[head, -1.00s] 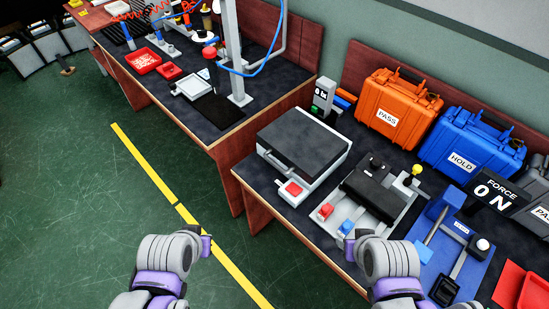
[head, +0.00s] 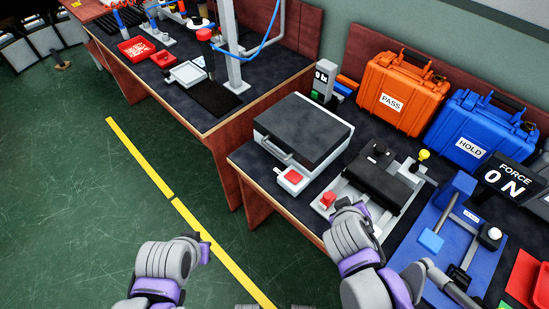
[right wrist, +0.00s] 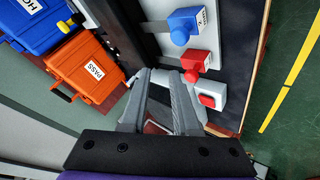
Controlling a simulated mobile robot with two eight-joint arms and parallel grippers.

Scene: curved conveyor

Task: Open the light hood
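A grey box with a flat dark lid and a front handle (head: 303,128) stands on the near bench in the head view, and its lid is down. I take it as the light hood. My right gripper (right wrist: 160,76) is open and empty in the right wrist view, with a gap between its grey fingers. In the head view my right arm is over the front of the bench, right of the box, and its fingertips cannot be made out. My left arm is at the lower left over the floor; its fingers cannot be made out.
Right of the box is a fixture with a black block (head: 378,178) and a red button (head: 328,199). A blue press (head: 452,240) stands further right. Orange (head: 402,92) and blue (head: 482,130) cases stand behind.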

